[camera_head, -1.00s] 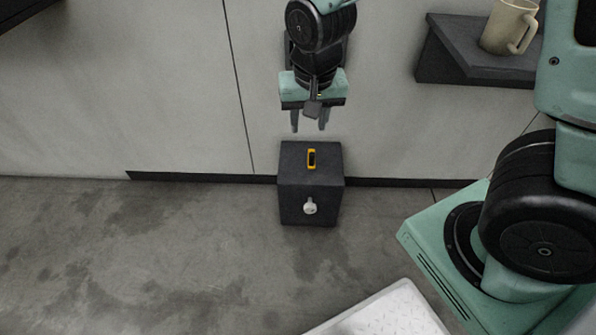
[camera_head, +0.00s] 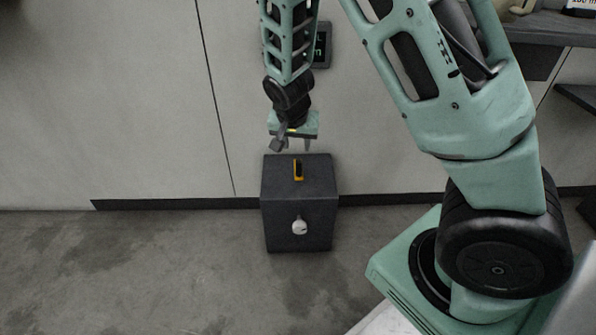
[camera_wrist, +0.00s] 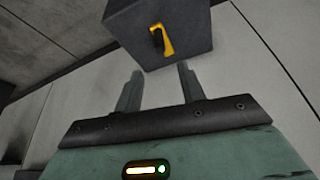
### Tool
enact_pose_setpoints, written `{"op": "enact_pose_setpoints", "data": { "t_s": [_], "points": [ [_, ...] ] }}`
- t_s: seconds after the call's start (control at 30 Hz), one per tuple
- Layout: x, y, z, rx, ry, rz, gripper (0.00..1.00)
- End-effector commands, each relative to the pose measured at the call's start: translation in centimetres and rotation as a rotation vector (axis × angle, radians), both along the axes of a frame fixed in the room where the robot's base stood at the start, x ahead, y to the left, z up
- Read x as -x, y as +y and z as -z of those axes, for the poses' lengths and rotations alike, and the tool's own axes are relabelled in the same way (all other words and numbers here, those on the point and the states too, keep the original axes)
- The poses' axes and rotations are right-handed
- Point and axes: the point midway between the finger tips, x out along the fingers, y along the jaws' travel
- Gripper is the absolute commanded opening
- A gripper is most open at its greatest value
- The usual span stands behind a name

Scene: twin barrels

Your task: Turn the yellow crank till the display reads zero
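A dark box (camera_head: 318,220) stands on the floor against the wall. The yellow crank (camera_head: 298,170), with a black part, sits on its top face; it also shows in the wrist view (camera_wrist: 167,42). A white knob (camera_head: 299,227) is on the front face. A dark display (camera_head: 321,45) on the wall is partly hidden behind my arm, and its pale characters are not readable. My gripper (camera_head: 293,147) is above the back of the box top, pointing down. In the wrist view its fingers (camera_wrist: 158,73) are apart and empty, not touching the crank.
A dark shelf (camera_head: 532,50) juts from the wall at the upper right, with objects cut off by the frame. The floor (camera_head: 150,270) left of the box is clear. A dark skirting strip (camera_head: 170,204) runs along the wall.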

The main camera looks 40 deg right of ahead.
Motion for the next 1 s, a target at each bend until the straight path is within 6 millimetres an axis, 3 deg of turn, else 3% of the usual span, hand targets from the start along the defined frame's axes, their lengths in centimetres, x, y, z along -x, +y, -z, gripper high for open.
{"op": "enact_pose_setpoints", "data": {
  "t_s": [0.03,0.5,0.7,1.0],
  "points": [
    [-0.3,-0.4,1.7,0.000,0.001,0.003,0.40],
    [-2.8,-2.8,10.1,-0.001,0.001,0.000,0.40],
    [-3.3,-3.3,11.7,-0.001,-0.001,0.000,0.40],
    [-3.5,-3.5,11.9,-0.001,0.000,0.000,0.40]
  ]
}}
